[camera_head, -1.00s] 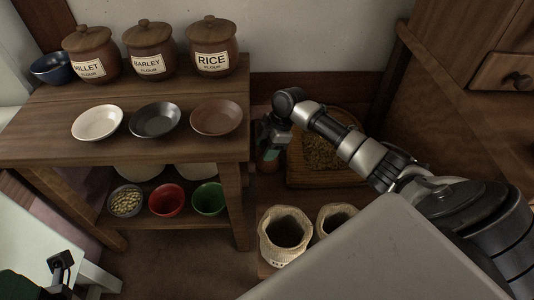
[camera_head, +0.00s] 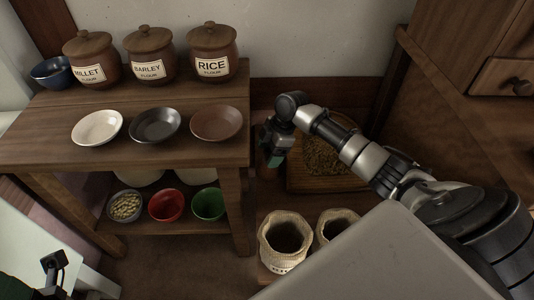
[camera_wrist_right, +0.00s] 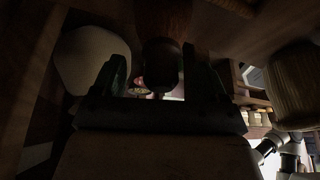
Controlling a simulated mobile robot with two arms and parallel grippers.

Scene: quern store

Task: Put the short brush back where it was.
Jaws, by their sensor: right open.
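My right gripper (camera_head: 273,158) reaches down just right of the wooden table's right end, beside the box of grain. Its jaws are open. In the right wrist view, a dark brown rounded thing (camera_wrist_right: 160,62) shows between the two fingers; the view is too dark to tell whether it is the short brush or whether a finger touches it. I cannot make out the short brush for sure in the head view. A black part of my left arm's end (camera_head: 55,264) shows at the lower left, and its jaws cannot be made out.
The wooden table (camera_head: 50,120) carries lidded flour jars (camera_head: 212,50), small dishes (camera_head: 216,123) and a blue bowl (camera_head: 52,70). Bowls (camera_head: 166,205) stand on its lower shelf. Right of it are the wooden box of grain (camera_head: 318,184) and two open sacks (camera_head: 284,240). A drawer cabinet (camera_head: 490,45) stands right.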

